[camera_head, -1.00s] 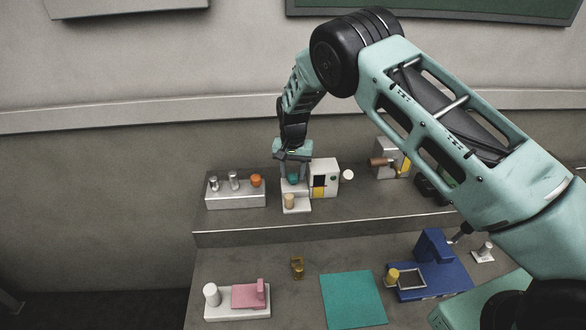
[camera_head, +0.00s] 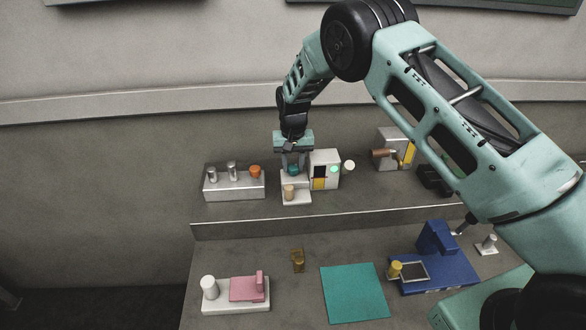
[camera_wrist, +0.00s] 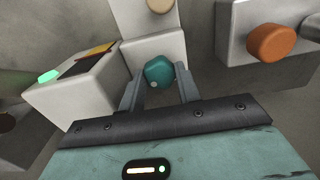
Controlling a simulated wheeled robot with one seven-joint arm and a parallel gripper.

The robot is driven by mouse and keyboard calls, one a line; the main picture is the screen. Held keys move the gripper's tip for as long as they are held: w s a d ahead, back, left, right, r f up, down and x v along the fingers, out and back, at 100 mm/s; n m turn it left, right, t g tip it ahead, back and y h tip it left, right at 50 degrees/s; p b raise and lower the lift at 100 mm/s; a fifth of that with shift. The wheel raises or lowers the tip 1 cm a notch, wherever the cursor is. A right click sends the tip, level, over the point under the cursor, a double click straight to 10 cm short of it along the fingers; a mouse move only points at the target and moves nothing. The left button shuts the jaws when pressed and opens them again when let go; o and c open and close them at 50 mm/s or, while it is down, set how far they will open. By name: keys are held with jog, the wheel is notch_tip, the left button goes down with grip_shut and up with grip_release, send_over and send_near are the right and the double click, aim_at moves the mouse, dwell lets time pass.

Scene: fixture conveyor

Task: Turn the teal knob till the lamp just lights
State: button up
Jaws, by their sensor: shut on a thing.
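The teal knob (camera_head: 293,170) sits on a white stepped block (camera_head: 296,198) on the raised shelf. My gripper (camera_wrist: 158,80) is shut on the knob, with a finger on each side of it in the wrist view. The knob (camera_wrist: 159,70) shows a small pale dot on its near side. The lamp (camera_head: 333,169) is on the white box (camera_head: 325,157) just right of the knob. It glows bright green, and it also shows lit in the wrist view (camera_wrist: 48,77). The gripper fingers partly hide the knob in the head view.
A grey block with two metal pegs and an orange knob (camera_head: 255,172) stands close on the left. A tan peg (camera_head: 289,192) is in front of the teal knob. A round white piece (camera_head: 349,165) sticks out right of the box. The lower table holds a teal mat (camera_head: 353,293).

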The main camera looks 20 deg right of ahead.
aim_at(293, 166)
jog(key=o, duration=0.7)
jog(key=shift+r, duration=0.1)
notch_tip(293, 166, up, 17)
jog(key=b, duration=0.5)
jog(key=shift+r, duration=0.15)
